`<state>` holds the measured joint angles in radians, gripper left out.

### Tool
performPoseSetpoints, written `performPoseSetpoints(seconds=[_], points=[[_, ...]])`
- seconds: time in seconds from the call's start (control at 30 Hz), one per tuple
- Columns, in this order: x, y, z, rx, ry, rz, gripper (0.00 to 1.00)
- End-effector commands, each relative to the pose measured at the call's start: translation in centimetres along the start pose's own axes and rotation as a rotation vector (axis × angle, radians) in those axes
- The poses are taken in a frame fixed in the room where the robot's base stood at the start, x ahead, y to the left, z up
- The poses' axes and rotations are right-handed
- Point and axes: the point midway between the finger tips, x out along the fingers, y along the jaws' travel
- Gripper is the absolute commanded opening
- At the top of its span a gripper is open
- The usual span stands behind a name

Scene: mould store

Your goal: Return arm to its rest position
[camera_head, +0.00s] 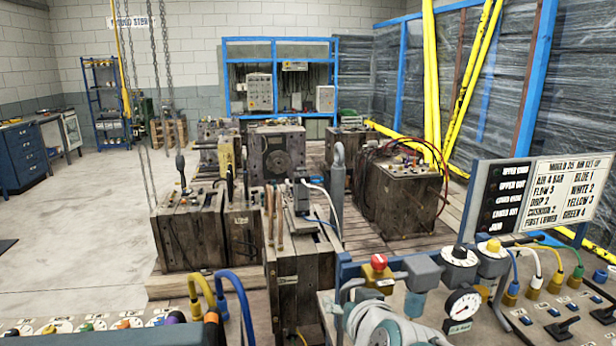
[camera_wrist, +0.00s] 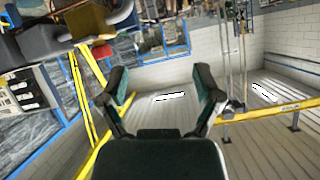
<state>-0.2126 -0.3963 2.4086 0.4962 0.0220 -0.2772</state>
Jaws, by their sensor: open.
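My gripper (camera_wrist: 162,84) shows in the wrist view with its two dark green fingers spread apart. Nothing is between the fingers. Behind them are a pale block wall and a slatted surface with bright lights that looks like the ceiling, so the wrist view seems turned over. The fingers touch nothing that I can see. In the head view I cannot make out the gripper's fingers.
A panel with a pressure gauge (camera_head: 461,304) and a red button (camera_head: 378,262) stands close at the lower right. A sign board (camera_head: 569,190) rises behind it. Wooden mould crates (camera_head: 190,238) fill the middle, below hanging chains (camera_head: 163,45). Floor at left (camera_head: 85,215) is clear.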

Motion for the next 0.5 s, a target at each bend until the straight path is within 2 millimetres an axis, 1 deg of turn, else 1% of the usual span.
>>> performPoseSetpoints(seconds=[0.03,0.27,0.5], points=[[-0.9,0.3,0.5,-0.008,-0.032,-0.003,0.83],[-4.7,1.9,3.8,-0.044,-0.216,0.013,0.83],[-9.4,4.7,7.7,-0.064,-0.416,0.102,0.83]])
